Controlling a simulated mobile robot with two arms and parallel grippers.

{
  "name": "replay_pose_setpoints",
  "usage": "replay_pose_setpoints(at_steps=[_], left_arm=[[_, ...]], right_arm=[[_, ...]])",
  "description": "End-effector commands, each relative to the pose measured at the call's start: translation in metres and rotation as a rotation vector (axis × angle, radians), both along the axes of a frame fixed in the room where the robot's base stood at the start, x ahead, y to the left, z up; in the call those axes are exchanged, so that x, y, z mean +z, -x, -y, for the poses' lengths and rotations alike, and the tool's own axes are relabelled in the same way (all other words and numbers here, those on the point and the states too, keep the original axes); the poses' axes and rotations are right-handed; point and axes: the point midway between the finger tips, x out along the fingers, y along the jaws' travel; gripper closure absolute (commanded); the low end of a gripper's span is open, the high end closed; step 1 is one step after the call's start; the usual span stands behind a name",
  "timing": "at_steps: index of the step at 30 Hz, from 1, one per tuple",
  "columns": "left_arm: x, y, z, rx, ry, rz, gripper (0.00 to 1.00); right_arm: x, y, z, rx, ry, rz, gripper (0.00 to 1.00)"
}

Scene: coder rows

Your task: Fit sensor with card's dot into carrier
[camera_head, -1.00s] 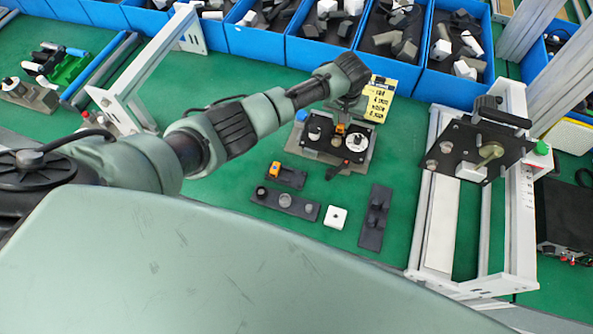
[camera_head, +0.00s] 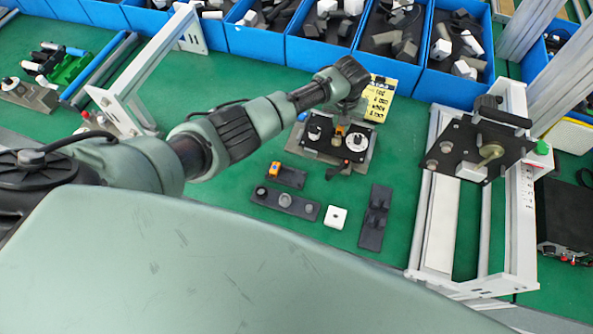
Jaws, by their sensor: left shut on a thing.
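A carrier-like fixture with a black top plate (camera_head: 322,152) and white round knobs stands on a grey base at the picture's centre. My left gripper (camera_head: 340,122) points down over its middle, shut on a small orange-yellow part (camera_head: 339,131), probably a sensor. The wrist hides much of the fingers, and I cannot tell whether the part touches the plate. A yellow card (camera_head: 381,100) with dark lettering stands just behind the fixture. Its dot is too small to make out. My right gripper is out of view.
In front lie a dark block with an orange piece (camera_head: 275,168), a dark holder with round pegs (camera_head: 306,210), a white cube (camera_head: 336,217) and another dark holder (camera_head: 373,235). Blue bins (camera_head: 254,46) line the back. A metal frame (camera_head: 433,225) stands right.

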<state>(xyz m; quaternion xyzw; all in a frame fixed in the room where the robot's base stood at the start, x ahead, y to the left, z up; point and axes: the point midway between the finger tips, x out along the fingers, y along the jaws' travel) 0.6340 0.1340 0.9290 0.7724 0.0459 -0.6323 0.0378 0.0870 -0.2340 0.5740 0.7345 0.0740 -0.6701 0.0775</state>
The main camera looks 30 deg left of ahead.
Motion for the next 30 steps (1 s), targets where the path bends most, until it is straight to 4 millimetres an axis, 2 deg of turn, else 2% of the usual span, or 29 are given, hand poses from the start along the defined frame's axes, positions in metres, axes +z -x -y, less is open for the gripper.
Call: replay_pose_setpoints(at_steps=[19, 20, 21, 22, 30], left_arm=[[-0.0021, -0.0002, -0.0002, 0.0, -0.001, 0.001, 1.0], [-0.0021, -0.0002, -0.0002, 0.0, -0.001, 0.001, 0.73], [-0.002, -0.0002, -0.0003, 0.0, -0.001, 0.001, 0.61], [-0.002, -0.0002, -0.0003, 0.0, -0.001, 0.001, 0.56], [-0.0021, -0.0002, -0.0005, 0.0, -0.001, 0.0, 0.56]], right_arm=[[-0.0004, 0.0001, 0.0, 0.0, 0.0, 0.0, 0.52], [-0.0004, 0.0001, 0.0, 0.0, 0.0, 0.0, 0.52], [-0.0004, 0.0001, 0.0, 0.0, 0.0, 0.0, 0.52], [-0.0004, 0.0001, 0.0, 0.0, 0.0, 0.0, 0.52], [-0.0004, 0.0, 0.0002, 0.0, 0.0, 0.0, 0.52]])
